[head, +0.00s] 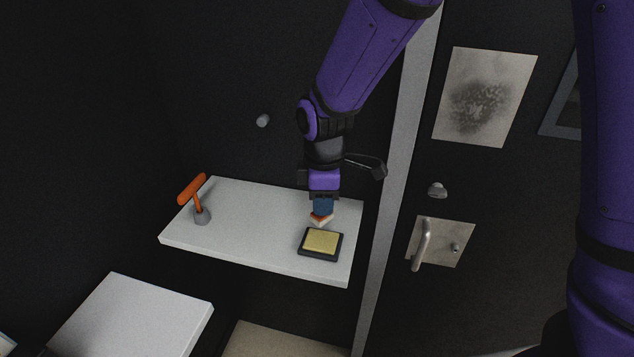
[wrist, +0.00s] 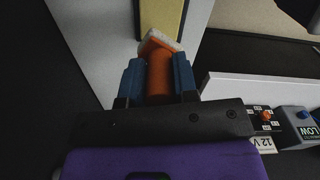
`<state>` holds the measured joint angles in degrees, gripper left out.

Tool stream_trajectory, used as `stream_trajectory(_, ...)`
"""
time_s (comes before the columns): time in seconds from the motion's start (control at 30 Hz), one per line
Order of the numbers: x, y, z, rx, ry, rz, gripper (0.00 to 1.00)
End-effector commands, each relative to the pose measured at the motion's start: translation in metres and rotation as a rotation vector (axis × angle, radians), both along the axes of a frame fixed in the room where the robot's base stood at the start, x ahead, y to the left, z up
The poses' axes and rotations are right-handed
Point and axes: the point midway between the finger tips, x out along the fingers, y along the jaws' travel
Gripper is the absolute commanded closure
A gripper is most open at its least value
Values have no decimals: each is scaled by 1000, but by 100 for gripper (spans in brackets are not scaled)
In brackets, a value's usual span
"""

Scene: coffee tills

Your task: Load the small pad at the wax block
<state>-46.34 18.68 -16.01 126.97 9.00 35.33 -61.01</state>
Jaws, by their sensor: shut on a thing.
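The small pad (head: 321,219) is a pale, whitish block with an orange part behind it. My gripper (head: 322,207) is shut on its orange handle (wrist: 158,78), which sits between the blue fingers in the wrist view; the pale pad end (wrist: 158,42) points out beyond them. The wax block (head: 321,241) is a flat yellow slab in a dark tray on the white shelf. The pad is above and just behind the wax block in the head view; I cannot tell whether they touch. The wax block (wrist: 163,14) is partly cut off in the wrist view.
An orange-handled tool (head: 193,189) stands in a grey base at the left of the white shelf (head: 250,235). The shelf's middle is clear. A door handle (head: 421,245) is on the right. The wrist view shows a grey box with knobs (wrist: 298,122) at right.

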Motion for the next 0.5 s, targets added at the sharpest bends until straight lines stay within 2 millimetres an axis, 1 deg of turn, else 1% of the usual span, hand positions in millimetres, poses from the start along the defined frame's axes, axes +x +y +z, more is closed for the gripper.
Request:
stream_trajectory(0.3,0,0,-30,-1,1,0,96)
stream_trajectory(0.5,0,0,-45,0,1,0,96)
